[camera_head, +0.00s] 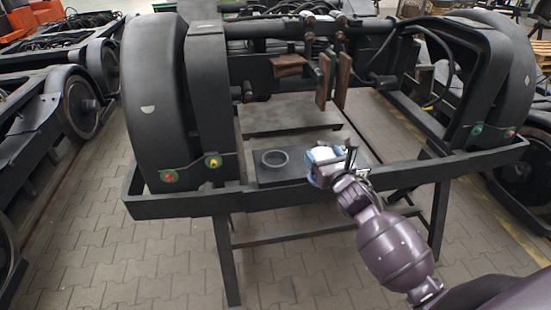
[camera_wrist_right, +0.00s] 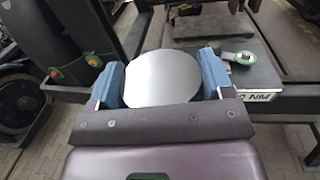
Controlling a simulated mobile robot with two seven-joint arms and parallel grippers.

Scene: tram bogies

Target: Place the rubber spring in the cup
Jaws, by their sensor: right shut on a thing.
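My right gripper (camera_head: 322,162) is shut on a round, pale grey, flat-topped piece, which I take to be the rubber spring (camera_wrist_right: 162,78). In the right wrist view it sits between the two blue fingers (camera_wrist_right: 162,82). In the head view the gripper mostly hides it. The cup (camera_head: 275,158) is a low, round grey ring with a dark inside, on a dark plate (camera_head: 262,180) at the front of the bogie frame. The gripper is just right of the cup, apart from it in the picture. I cannot make out the cup in the wrist view. My left gripper is not in view.
A grey block with a green-knobbed lever (camera_wrist_right: 238,57) and an "NM" label stands right of the gripper. The front beam (camera_head: 180,207) runs below the plate. Large dark wheels (camera_head: 153,95) flank the frame, and brown pads (camera_head: 343,80) hang behind the plate.

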